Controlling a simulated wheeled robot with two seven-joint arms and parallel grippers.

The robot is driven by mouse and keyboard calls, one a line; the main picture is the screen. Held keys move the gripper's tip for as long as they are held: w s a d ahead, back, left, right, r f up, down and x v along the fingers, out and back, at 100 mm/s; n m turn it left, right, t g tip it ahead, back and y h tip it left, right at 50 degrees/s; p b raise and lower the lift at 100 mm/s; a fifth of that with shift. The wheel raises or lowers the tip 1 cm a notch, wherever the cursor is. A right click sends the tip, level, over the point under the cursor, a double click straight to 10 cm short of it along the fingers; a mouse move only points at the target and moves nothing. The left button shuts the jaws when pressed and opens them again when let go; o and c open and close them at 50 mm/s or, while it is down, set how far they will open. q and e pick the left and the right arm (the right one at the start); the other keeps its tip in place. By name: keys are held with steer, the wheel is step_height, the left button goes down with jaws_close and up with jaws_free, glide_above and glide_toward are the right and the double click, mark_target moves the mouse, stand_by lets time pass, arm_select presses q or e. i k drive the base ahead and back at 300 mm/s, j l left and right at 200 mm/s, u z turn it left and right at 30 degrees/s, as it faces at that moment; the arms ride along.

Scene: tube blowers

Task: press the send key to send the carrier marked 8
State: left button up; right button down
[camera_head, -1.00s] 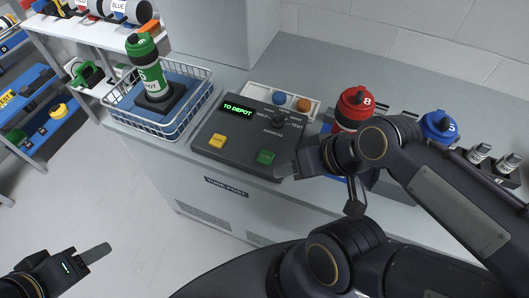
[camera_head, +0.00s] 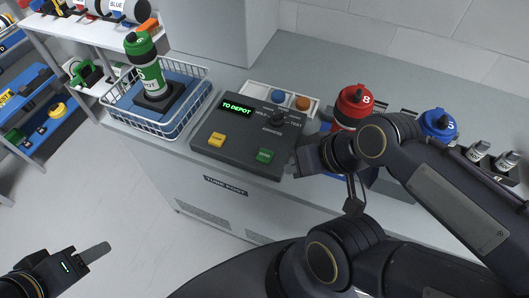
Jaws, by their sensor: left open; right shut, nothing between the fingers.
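The dark control box (camera_head: 228,160) on the counter has a lit green display reading TO DEPOT (camera_head: 237,106), a knob (camera_head: 279,119), a yellow key (camera_head: 217,140) and a green key (camera_head: 265,156). I cannot read which one is the send key. The red carrier marked 8 (camera_head: 354,110) stands upright right of the box, its lower part hidden by my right arm. My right gripper (camera_head: 296,168) is shut and empty at the box's right edge, just right of the green key and apart from it. My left gripper (camera_head: 92,253) is open over the floor at lower left.
A green carrier (camera_head: 148,75) stands in a wire basket (camera_head: 168,122) on a blue base, left of the box. A blue-capped carrier marked 5 (camera_head: 437,125) stands at right. A tray (camera_head: 307,111) with blue and orange pieces lies behind the box. The counter (camera_head: 340,55) behind is clear.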

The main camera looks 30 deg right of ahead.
mark_target(264, 155)
steer(key=i+j, duration=0.15)
steer(key=j, duration=0.2)
steer(key=i+j, duration=0.1)
steer(key=j, duration=0.3)
steer(key=i+j+z, duration=0.1)
steer(key=j, duration=0.25)
steer(key=i+j, duration=0.15)
steer(key=j, duration=0.25)
steer(key=z, duration=1.6)
